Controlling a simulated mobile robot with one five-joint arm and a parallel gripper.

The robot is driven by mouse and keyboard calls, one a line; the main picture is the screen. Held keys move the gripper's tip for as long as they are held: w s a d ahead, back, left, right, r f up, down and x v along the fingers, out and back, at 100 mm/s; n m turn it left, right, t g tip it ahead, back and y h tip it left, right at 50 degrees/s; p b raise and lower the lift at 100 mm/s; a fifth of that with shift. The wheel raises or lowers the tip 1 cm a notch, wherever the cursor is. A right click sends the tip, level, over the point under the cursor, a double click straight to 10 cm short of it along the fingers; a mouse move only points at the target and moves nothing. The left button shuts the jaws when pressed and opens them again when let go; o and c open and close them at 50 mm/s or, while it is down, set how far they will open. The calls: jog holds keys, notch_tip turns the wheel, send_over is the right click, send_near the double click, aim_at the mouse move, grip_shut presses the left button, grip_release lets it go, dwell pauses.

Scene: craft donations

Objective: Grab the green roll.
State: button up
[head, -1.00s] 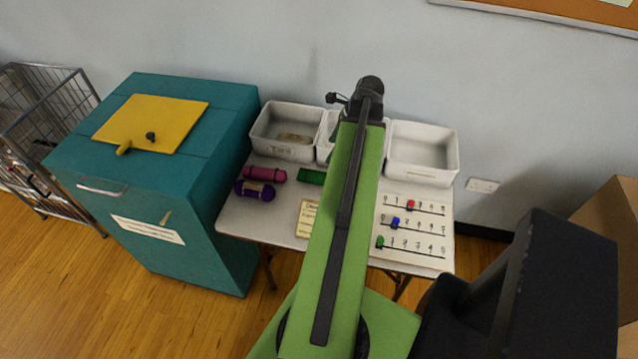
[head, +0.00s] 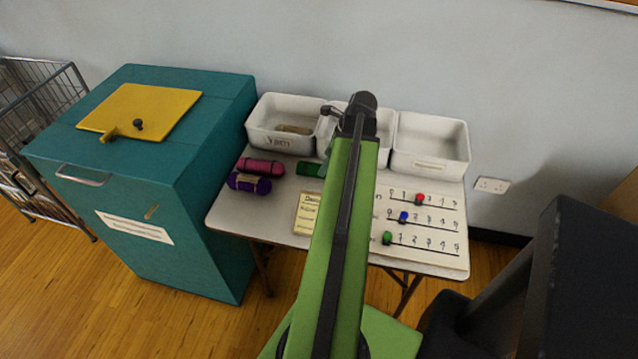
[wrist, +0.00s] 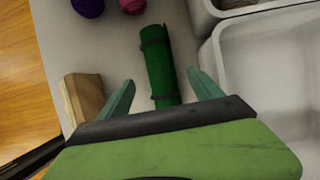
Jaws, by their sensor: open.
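The green roll (head: 309,169) lies on the white table, partly hidden behind my arm in the head view. In the wrist view the green roll (wrist: 160,62) is a dark green cylinder with two dark bands, lying lengthwise ahead of my gripper. My gripper (wrist: 161,77) is open, with one teal finger on each side of the roll's near part. The fingers appear apart from the roll; their height above it is hard to judge. In the head view the fingers are mostly hidden by my arm.
Pink (head: 261,166) and purple (head: 250,183) rolls lie left of it. White bins (head: 431,163) stand behind. A tan block (wrist: 88,98) sits close to my left finger. A card (head: 306,213), a number sheet (head: 420,228) and a teal cabinet (head: 190,175) are nearby.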

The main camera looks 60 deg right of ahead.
aim_at(304, 168)
jog(key=b+x, duration=0.5)
jog(key=shift+s+f, duration=0.25)
jog(key=shift+f, duration=0.05)
jog(key=shift+r, duration=0.15)
jog(key=shift+c, duration=0.3)
jog(key=c, duration=1.4)
